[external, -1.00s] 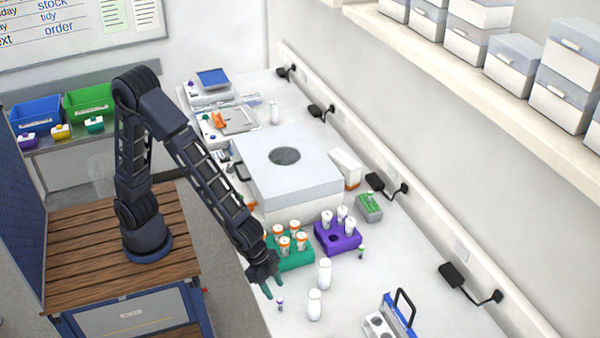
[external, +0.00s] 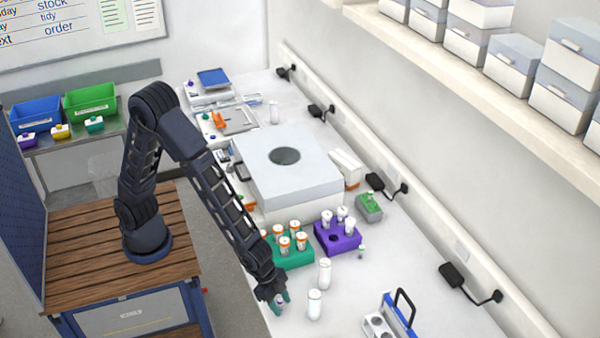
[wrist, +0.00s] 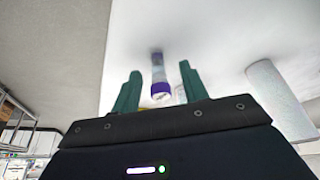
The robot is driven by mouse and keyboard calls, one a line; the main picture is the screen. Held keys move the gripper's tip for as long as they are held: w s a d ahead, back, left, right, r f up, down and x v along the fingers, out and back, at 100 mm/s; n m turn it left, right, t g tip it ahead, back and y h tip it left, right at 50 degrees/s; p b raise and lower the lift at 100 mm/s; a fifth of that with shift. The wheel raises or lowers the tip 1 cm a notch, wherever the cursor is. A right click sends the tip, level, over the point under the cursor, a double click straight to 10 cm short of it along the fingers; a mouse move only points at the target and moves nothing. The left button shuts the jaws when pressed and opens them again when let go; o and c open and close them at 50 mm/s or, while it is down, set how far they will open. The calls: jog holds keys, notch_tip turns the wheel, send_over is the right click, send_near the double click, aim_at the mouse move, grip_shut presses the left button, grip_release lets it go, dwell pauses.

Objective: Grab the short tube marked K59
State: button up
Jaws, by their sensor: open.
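A short, pale tube with a purple band or cap (wrist: 158,72) stands on the white bench in the wrist view. It lies between the two green fingers of my gripper (wrist: 160,80), with a gap visible on each side. The gripper is open. Its marking is too small to read, so I cannot tell whether it is K59. In the external view my gripper (external: 280,303) is low over the bench near its front edge, and its fingers mostly hide the small tube. Another short tube, with a green cap (external: 362,251), stands by the purple rack.
Two white bottles (external: 324,273) (external: 314,304) stand just right of my gripper; one shows large in the wrist view (wrist: 278,100). A green rack (external: 293,262) and purple rack (external: 340,242) hold several tubes behind.

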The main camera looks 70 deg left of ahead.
grip_shut()
jog(key=shift+r, duration=0.15)
